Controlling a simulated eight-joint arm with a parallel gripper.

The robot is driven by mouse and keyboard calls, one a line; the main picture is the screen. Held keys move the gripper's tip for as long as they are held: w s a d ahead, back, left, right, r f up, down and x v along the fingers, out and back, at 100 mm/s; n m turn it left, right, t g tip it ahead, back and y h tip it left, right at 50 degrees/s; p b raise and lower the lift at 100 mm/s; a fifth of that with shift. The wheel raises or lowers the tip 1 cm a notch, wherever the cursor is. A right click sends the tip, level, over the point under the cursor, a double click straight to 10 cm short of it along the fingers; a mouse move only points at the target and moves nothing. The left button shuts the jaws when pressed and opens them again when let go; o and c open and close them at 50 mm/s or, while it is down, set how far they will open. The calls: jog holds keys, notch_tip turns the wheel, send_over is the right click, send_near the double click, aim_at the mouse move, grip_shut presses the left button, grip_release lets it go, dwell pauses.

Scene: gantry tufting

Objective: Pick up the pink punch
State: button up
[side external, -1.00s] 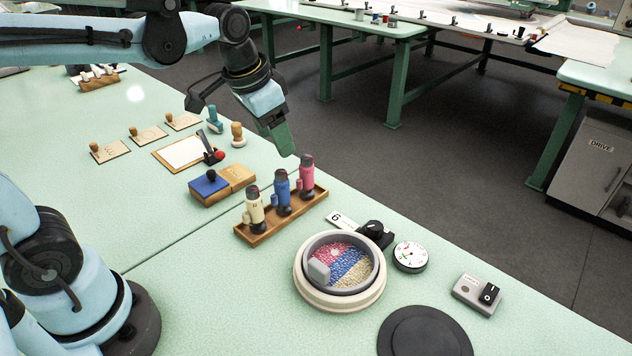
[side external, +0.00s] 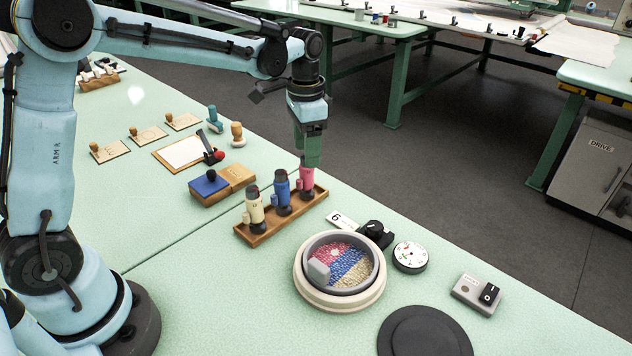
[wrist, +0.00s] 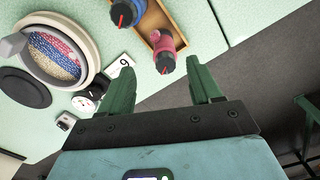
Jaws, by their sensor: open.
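The pink punch (side external: 307,178) stands upright at the right end of a wooden rack (side external: 260,238), beside the blue punch (side external: 282,192) and the cream punch (side external: 254,208). My gripper (side external: 307,160) points down over the pink punch, and its green fingers hide the punch's top in the side view. In the wrist view my gripper (wrist: 163,80) is open and empty between its fingers. The pink punch (wrist: 165,48) lies just beyond the fingertips, roughly centred between them. The blue punch (wrist: 121,12) is to its left there.
A round bowl (side external: 368,299) of coloured pieces stands in front of the rack, with a black knob (side external: 375,234) and a white dial (side external: 410,257) to its right. A blue pad on a wooden block (side external: 237,178) is behind the rack. The table edge runs close to the pink punch.

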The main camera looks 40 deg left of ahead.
aim_at(306, 173)
jog(key=shift+w+a+f, duration=0.1)
jog(key=shift+a+f, duration=0.05)
jog(key=shift+f, duration=1.75)
jog(key=shift+w+a+f, duration=0.1)
jog(key=shift+a+f, duration=0.05)
jog(key=shift+f, duration=1.7)
jog(key=shift+c, duration=0.4)
jog(key=c, duration=1)
jog(key=shift+c, duration=0.2)
jog(key=shift+r, duration=0.1)
jog(key=shift+r, duration=0.55)
notch_tip(306, 173, up, 2)
jog(key=shift+r, duration=0.25)
jog(key=s+d+r, duration=0.5)
jog(key=d+r, duration=0.2)
jog(key=d, duration=0.3)
jog(key=shift+s+r, duration=0.15)
jog(key=shift+s, duration=0.25)
